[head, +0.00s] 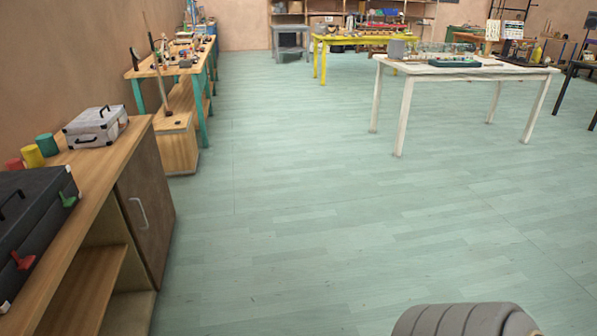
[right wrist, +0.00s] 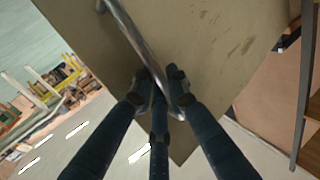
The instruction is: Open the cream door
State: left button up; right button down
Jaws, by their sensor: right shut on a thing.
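In the right wrist view a drab cream-beige door panel (right wrist: 215,50) fills the upper middle, seen at a slant, with dark scuffs on it. A curved metal bar handle (right wrist: 130,32) runs across it. My right gripper (right wrist: 160,88) is shut on the lower end of this handle, with its dark fingers around the bar. The panel's lower corner shows just below the fingertips. The head view shows neither this panel nor either gripper clearly. How far the panel stands from its frame cannot be told.
In the head view a wooden cabinet (head: 92,205) at left has a brown door (head: 146,215) with a pale handle; a silver case (head: 96,128) and a dark case (head: 32,225) lie on top. A white table (head: 463,73) stands back right. The middle floor is clear.

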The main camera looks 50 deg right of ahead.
jog(key=c, duration=1.8)
grip_release()
jog(key=shift+o, duration=0.2)
jog(key=v, duration=1.2)
jog(key=shift+f, duration=0.1)
